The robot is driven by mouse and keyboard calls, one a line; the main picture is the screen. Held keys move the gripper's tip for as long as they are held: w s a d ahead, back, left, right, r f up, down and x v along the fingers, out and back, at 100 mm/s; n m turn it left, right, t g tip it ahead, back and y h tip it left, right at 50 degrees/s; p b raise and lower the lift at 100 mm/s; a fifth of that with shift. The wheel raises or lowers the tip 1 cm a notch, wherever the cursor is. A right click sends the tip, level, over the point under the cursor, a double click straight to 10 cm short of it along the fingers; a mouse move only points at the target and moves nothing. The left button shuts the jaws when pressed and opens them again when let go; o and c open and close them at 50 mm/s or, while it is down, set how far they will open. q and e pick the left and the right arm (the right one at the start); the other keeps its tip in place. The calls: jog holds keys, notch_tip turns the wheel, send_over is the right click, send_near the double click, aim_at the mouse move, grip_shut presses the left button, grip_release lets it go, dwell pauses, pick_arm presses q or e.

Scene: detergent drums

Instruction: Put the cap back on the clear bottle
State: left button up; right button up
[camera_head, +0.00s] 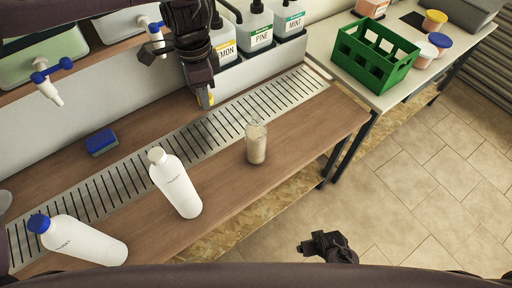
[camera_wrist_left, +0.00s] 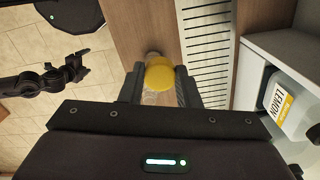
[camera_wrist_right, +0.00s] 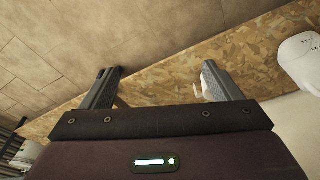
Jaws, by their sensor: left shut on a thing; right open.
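The clear bottle (camera_head: 256,145) stands upright and uncapped on the wooden counter, in front of the slotted grate, with pale contents. My left gripper (camera_head: 206,98) is shut on a yellow cap (camera_wrist_left: 160,76), behind and left of the bottle in the head view. The cap sits between the fingertips in the left wrist view, and the bottle shows partly behind it. Only a small yellow part of the cap shows in the head view. My right gripper (camera_head: 328,246) is open and empty over the floor, off the counter's front; its spread fingers show in the right wrist view (camera_wrist_right: 158,72).
A blue sponge (camera_head: 101,142) lies behind the grate (camera_head: 150,165). Pump bottles (camera_head: 257,32) stand behind. A green crate (camera_head: 376,55) is at right.

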jog(key=w+a+r+t+b, duration=0.1)
jog(key=w+r+b, duration=0.15)
jog(key=r, duration=1.15)
jog(key=w+a+r+t+b, duration=0.15)
jog(key=w+r, duration=0.25)
jog(key=r, duration=0.9)
pick_arm(q)
jog(key=w+d+f+m, duration=0.1)
jog(key=w+d+m, duration=0.1)
jog(key=d+m, duration=1)
jog(key=shift+w+f+m, duration=0.25)
jog(key=shift+w+m, duration=0.15)
jog(key=shift+m, duration=3.2)
pick_arm(e)
jog(key=n+t+y, duration=0.1)
jog(key=t+y, duration=0.4)
jog(key=t, duration=0.8)
send_near(254, 131)
jog(key=shift+w+d+f, duration=0.1)
jog(key=shift+w+f, duration=0.25)
jog(key=shift+f, duration=0.5)
jog(key=shift+w+d+f, duration=0.1)
jog(key=shift+w+f, duration=0.25)
jog(key=shift+f, duration=0.55)
jog(key=shift+w+f, duration=0.35)
jog(key=shift+f, duration=0.5)
jog(key=x, duration=1.2)
jog(key=shift+f, duration=0.25)
